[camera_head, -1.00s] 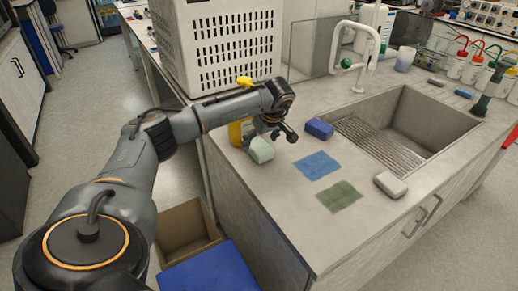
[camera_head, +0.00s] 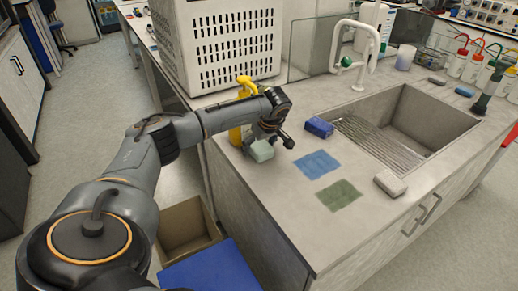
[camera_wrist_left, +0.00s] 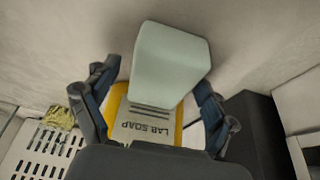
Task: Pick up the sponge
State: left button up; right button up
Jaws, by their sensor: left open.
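A pale mint-green block, which looks like the sponge (camera_head: 261,151), lies on the counter near its left edge. My left gripper (camera_head: 267,136) is over and beside it, with the fingers partly hidden by my wrist. In the left wrist view the sponge (camera_wrist_left: 170,58) shows ahead, between the lines of the two spread fingers (camera_wrist_left: 158,85). The gripper is open, and I cannot tell whether a finger touches the sponge. My right gripper is not in view.
A yellow bottle (camera_head: 235,134), labelled LAB SOAP in the wrist view, stands close behind the sponge. A white crate (camera_head: 225,85) is behind. A blue block (camera_head: 319,128), blue cloth (camera_head: 316,164), green cloth (camera_head: 339,195) and pale block (camera_head: 390,183) lie towards the sink (camera_head: 440,130).

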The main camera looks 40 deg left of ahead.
pick_arm(q)
jog(key=c, duration=1.1)
jog(key=shift+r, duration=0.25)
jog(key=shift+s+r+b, duration=0.15)
jog(key=shift+r+b, duration=0.1)
jog(key=shift+b, duration=0.1)
jog(key=s+b, duration=0.1)
jog(key=s, duration=0.5)
jog(key=s+a+b, duration=0.1)
jog(key=s, duration=0.4)
jog(key=s+a+b, duration=0.1)
jog(key=s, duration=0.5)
jog(key=shift+s+a, duration=0.1)
jog(key=shift+s, duration=0.25)
